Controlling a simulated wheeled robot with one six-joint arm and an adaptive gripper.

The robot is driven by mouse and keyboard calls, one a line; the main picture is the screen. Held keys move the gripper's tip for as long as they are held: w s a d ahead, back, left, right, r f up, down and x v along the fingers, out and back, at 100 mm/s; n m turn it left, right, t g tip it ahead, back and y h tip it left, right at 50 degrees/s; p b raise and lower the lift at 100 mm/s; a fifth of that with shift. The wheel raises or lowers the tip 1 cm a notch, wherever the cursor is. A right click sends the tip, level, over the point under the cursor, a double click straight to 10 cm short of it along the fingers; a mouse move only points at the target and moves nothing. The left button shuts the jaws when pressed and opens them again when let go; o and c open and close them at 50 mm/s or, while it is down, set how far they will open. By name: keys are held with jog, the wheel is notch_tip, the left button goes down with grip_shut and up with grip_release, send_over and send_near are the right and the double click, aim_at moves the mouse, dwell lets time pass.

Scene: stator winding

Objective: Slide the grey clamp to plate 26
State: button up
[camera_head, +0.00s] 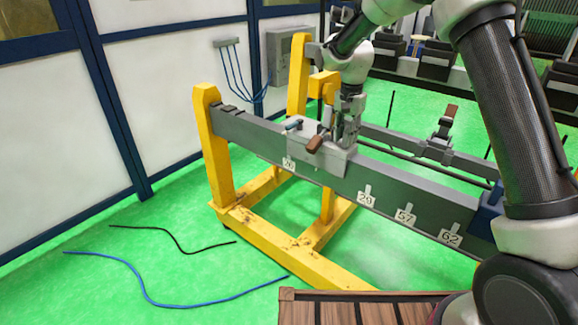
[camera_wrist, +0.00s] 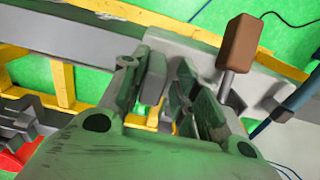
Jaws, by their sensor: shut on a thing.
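The grey clamp (camera_head: 320,150) sits on the near grey beam (camera_head: 400,188), towards its left end. It has a brown handle (camera_head: 315,144), which also shows in the wrist view (camera_wrist: 239,45). My gripper (camera_head: 347,142) is at the clamp's right part, its fingers (camera_wrist: 165,88) shut on the clamp; the exact contact is hard to see. Small number plates are on the beam's front face. One plate (camera_head: 289,163) is below the clamp, its digits too small to read surely. Another (camera_head: 366,198) to the right looks like 20 or 26. Plates 57 (camera_head: 405,215) and 62 (camera_head: 450,237) follow further right.
A yellow frame (camera_head: 268,238) carries the beam. A second rail behind bears another clamp (camera_head: 440,140) with a brown handle. A blue part (camera_head: 487,215) is at the beam's right. A blue cable (camera_head: 190,305) and a black cable (camera_head: 180,245) lie on the green floor.

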send_near(313, 135)
jog(key=shift+s+d+f, duration=0.15)
jog(key=shift+f, duration=2.55)
jog(key=shift+w+a, duration=0.3)
jog(key=shift+a, duration=0.15)
jog(key=shift+s+d, duration=0.15)
jog(key=shift+d, duration=0.1)
jog(key=shift+o, duration=0.4)
jog(key=shift+o, duration=1.1)
notch_tip(313, 135, up, 10)
